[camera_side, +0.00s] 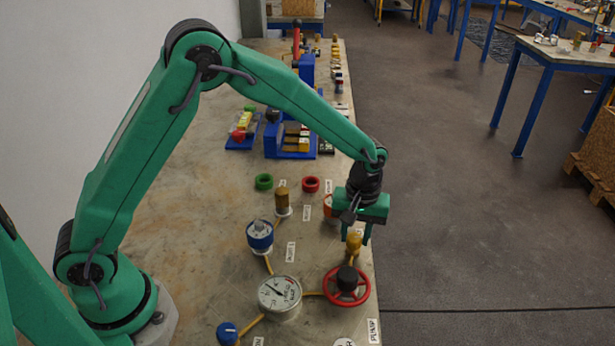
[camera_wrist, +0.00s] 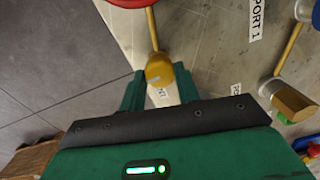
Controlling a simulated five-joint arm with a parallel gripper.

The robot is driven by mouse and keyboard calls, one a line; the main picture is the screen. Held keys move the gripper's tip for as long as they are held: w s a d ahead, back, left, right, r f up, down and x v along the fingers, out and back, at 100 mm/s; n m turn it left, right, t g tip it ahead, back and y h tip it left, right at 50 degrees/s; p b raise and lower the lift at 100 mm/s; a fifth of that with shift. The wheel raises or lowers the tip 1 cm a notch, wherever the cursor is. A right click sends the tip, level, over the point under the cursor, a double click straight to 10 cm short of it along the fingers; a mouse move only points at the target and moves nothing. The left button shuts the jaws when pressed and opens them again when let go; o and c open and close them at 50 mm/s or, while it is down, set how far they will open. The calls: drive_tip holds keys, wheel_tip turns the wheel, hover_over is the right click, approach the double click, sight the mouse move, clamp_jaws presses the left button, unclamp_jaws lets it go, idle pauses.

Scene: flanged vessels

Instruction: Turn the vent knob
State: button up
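A yellow-brass knob (camera_side: 354,241), which I take to be the vent knob, stands near the table's right edge behind the red handwheel. In the wrist view the knob (camera_wrist: 159,70) lies between and slightly beyond my fingertips, at the end of a yellow pipe; a label beside it is partly hidden. My gripper (camera_side: 358,236) points down over the knob, its fingers apart. In the wrist view my gripper (camera_wrist: 160,82) shows a gap on both sides of the knob. I cannot tell whether the fingertips reach down to its height.
A red handwheel (camera_side: 347,286) and a pressure gauge (camera_side: 280,296) stand in front. A blue-topped vessel (camera_side: 260,236) and another brass knob (camera_side: 282,200) are to the left. Green (camera_side: 264,182) and red (camera_side: 311,184) rings lie behind. The table's left part is clear.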

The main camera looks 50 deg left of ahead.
drive_tip(key=shift+m, duration=0.4)
drive_tip(key=m, duration=0.3)
drive_tip(key=shift+d+r, duration=0.1)
drive_tip(key=m, duration=0.4)
drive_tip(key=shift+d+m, duration=0.1)
drive_tip(key=shift+m, duration=0.3)
drive_tip(key=m, duration=0.4)
drive_tip(key=shift+d+m+t, duration=0.1)
drive_tip(key=shift+m+t, duration=0.2)
drive_tip(key=m, duration=0.4)
drive_tip(key=shift+s+m, duration=0.1)
drive_tip(key=shift+m, duration=0.3)
drive_tip(key=o, duration=1)
